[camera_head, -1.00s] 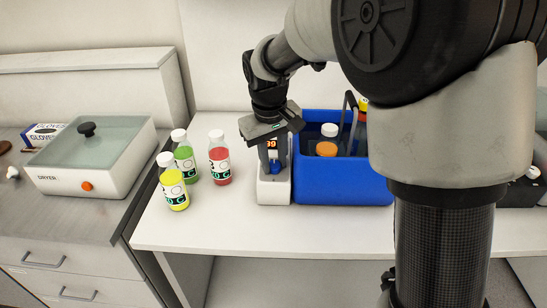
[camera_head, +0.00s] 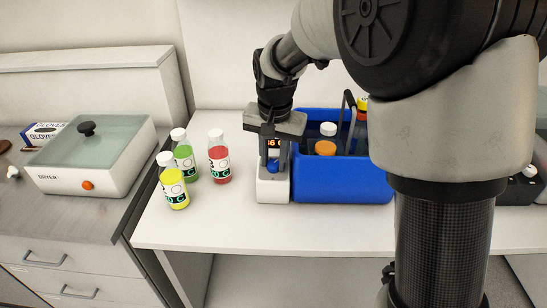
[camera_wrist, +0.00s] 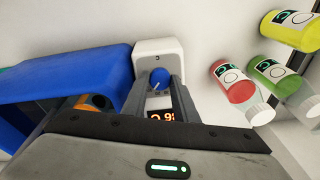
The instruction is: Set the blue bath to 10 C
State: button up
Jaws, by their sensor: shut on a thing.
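The blue bath (camera_head: 343,185) stands on the white bench, with a white control unit (camera_head: 272,193) on its left side. The unit carries a lit orange display (camera_head: 273,143), partly hidden by my gripper; I make out a 6 but cannot read the whole value surely. Below the display is a round blue knob (camera_head: 273,168) with a light pointer line, clear in the wrist view (camera_wrist: 160,77). My gripper (camera_wrist: 157,84) points down at the unit, with one finger on each side of the knob, shut on it.
Red (camera_head: 219,160), green (camera_head: 186,160) and yellow (camera_head: 173,185) bottles stand left of the control unit. A dryer (camera_head: 90,160) is on the left counter. The bench front is clear.

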jog(key=shift+m, duration=0.4)
jog(key=o, duration=1.1)
jog(key=shift+c, duration=0.2)
